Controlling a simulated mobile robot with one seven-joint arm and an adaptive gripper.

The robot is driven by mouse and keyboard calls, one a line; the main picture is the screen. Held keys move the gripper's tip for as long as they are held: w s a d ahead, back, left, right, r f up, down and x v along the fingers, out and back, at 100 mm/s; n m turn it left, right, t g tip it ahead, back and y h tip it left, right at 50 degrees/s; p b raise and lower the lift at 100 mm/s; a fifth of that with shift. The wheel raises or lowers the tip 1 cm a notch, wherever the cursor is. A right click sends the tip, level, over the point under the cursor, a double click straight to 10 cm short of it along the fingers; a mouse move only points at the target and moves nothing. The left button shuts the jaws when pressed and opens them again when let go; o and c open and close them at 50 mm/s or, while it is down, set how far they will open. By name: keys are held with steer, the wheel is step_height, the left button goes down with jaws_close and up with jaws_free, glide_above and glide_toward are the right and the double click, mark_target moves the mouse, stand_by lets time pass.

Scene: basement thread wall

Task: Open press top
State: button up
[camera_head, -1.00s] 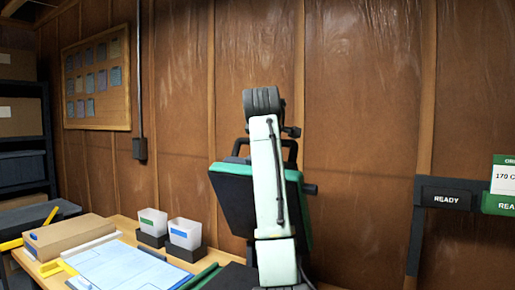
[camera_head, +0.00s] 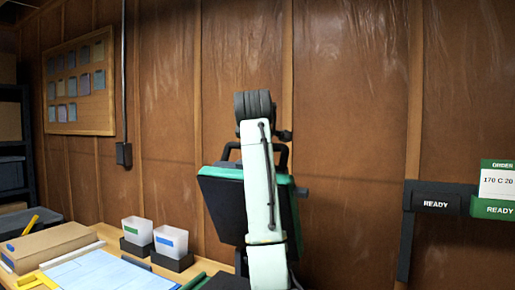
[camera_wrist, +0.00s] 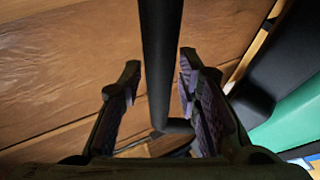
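The press top (camera_head: 221,207), a black slab with a green edge, stands steeply tilted above the bench in the head view. My arm covers its middle. A black handle (camera_head: 283,153) rises from its upper edge. In the wrist view a black bar (camera_wrist: 161,60), apparently this handle, runs between the fingers of my gripper (camera_wrist: 158,75). The fingers are apart, with a visible gap on each side of the bar. The green and black press top (camera_wrist: 295,105) shows at the right of the wrist view. My gripper's fingers are hidden in the head view.
Left of the press, the bench holds two white bins (camera_head: 172,241) (camera_head: 137,230), a blue-white sheet (camera_head: 105,272) and a cardboard box (camera_head: 48,246). A READY sign (camera_head: 437,203) and an order display (camera_head: 497,188) are at right. The wooden wall (camera_head: 350,120) stands behind.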

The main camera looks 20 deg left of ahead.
steer(key=shift+o, duration=0.5)
steer(key=v, duration=1.2)
steer(key=shift+f, duration=0.15)
